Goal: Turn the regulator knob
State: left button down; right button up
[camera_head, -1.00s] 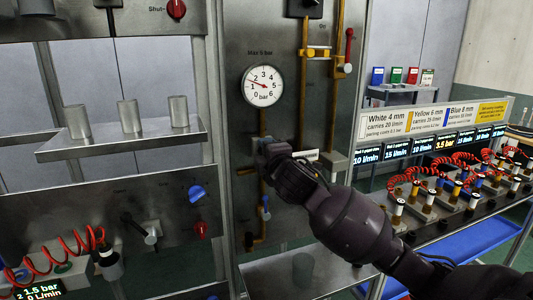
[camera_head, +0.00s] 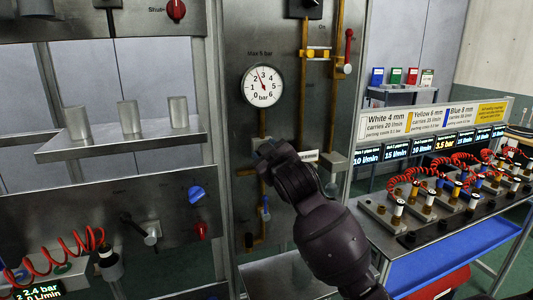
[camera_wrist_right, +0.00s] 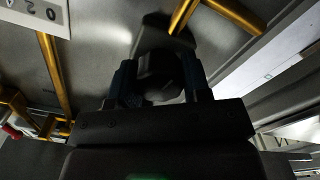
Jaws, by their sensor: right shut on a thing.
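My right gripper (camera_head: 268,153) is at the steel panel, just below the round white pressure gauge (camera_head: 263,86). In the right wrist view its two fingers stand on both sides of the dark round regulator knob (camera_wrist_right: 160,76), and it is shut on it. In the head view the gripper hides the knob. The gauge needle points up and a little left, between 2 and 3 bar. A green display (camera_head: 38,291) at the lower left reads 2.4 bar. My left gripper is not in view.
Yellow pipes (camera_head: 304,85) run down the panel near the gripper, with a red-handled valve (camera_head: 349,45) and a blue valve handle (camera_head: 265,207). A shelf with metal cups (camera_head: 127,114) is at left. A bench with red coiled hoses (camera_head: 410,182) is at right.

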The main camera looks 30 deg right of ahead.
jog(key=shift+m, duration=2.2)
jog(key=o, duration=0.9)
jog(key=shift+o, duration=0.2)
jog(key=b+v, duration=0.1)
jog(key=v, duration=1)
jog(key=shift+w+r, duration=0.1)
